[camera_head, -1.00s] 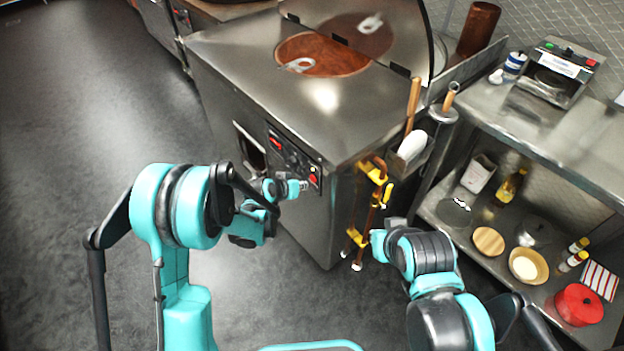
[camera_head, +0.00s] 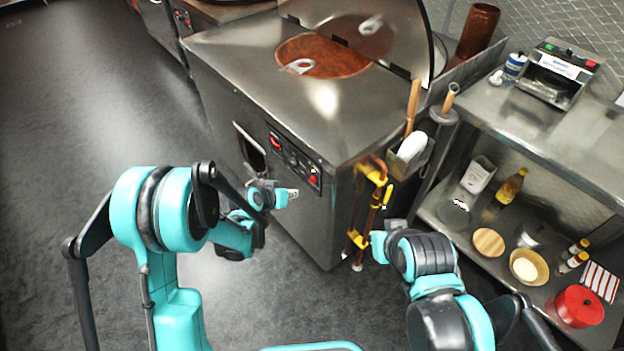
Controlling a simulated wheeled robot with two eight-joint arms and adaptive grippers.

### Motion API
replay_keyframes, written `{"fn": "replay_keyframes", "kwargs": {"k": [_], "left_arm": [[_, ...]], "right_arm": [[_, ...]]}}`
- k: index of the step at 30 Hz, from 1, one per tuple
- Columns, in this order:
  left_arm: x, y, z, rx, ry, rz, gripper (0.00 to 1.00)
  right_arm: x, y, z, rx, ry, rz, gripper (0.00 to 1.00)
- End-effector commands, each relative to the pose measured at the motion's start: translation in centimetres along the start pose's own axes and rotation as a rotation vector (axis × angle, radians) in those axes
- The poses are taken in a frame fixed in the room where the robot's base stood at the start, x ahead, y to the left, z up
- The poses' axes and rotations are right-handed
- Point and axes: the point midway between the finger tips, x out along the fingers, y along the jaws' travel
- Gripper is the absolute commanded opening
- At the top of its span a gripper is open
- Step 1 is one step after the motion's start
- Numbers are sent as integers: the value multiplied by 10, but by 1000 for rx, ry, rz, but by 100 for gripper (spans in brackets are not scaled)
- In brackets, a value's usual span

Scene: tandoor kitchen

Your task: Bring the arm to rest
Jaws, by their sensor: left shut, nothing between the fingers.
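My left gripper (camera_head: 290,194) is shut and empty. It hangs in the air in front of the tandoor's front panel, below and left of the red switches, with a small visible gap to the panel. My left arm comes in from the lower left with its elbow bent. My right arm is at the lower right, its forward end close to the yellow-handled gas pipe. The fingers of my right gripper are not clearly visible there.
The steel tandoor (camera_head: 290,110) has its round lid (camera_head: 385,30) raised. Copper pipes with yellow valves (camera_head: 375,170) run down its corner. A steel shelf (camera_head: 575,130) stands at the right, with a red pot (camera_head: 578,306) and a bowl (camera_head: 528,266) below. The left floor is clear.

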Motion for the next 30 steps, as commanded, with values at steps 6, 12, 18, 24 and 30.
{"fn": "replay_keyframes", "kwargs": {"k": [6, 12, 18, 24, 30], "left_arm": [[0, 0, 0, 0, 0, 0, 0], [-25, -1, -10, -7, -8, -24, 0], [-103, -2, -24, -31, -38, -103, 0], [-185, -2, -16, -59, -66, -194, 0], [-259, -1, 14, -90, -91, -287, 0]], "right_arm": [[0, 0, 0, 0, 0, 0, 0], [0, 0, 0, 0, 0, 0, 0], [0, 0, 0, 0, 0, 0, 0], [0, 0, 0, 0, 0, 0, 0], [0, 0, 0, 0, 0, 0, 0]]}}
